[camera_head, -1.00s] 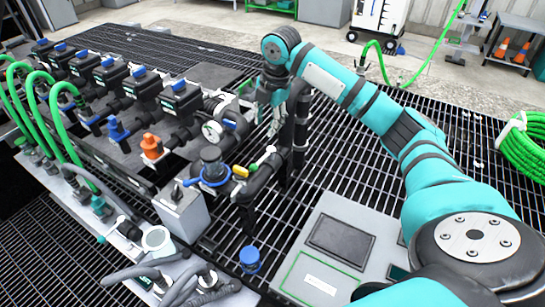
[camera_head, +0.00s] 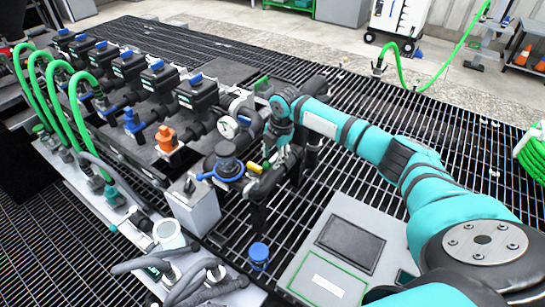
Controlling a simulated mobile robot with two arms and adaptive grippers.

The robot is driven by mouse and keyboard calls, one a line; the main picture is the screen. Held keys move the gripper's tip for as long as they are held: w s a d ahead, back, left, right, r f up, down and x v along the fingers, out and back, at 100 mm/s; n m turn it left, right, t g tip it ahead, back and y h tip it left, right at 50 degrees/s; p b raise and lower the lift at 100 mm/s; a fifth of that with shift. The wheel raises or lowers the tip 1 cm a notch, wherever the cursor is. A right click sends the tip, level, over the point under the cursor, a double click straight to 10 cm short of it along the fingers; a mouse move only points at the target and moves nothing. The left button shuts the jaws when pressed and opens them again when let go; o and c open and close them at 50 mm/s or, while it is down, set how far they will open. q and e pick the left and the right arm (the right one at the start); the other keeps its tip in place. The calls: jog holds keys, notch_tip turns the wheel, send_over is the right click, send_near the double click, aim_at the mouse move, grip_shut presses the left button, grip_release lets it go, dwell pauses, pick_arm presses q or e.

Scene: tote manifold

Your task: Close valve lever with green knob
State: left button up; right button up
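A small green lever or knob (camera_head: 262,84) shows at the back of the manifold, just left of my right arm's wrist; its lever position is hard to tell. My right gripper (camera_head: 285,158) points down over the black pipework, in front of and to the right of the green piece. It is close to a yellow handle (camera_head: 255,167), and its fingers overlap the dark pipe, so contact and finger opening cannot be told. The white-handled lever beside the yellow one is now mostly hidden by the gripper. My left gripper is not in view.
A blue-handled valve (camera_head: 226,166), a round gauge (camera_head: 229,127) and an orange valve (camera_head: 167,138) stand left of my gripper. Several black valve boxes (camera_head: 199,97) line the manifold. A grey panel box (camera_head: 325,277) lies at the front. Open grating (camera_head: 420,110) is behind my arm.

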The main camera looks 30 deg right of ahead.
jog(key=shift+w+f, duration=0.1)
jog(key=shift+f, duration=0.4)
grip_shut()
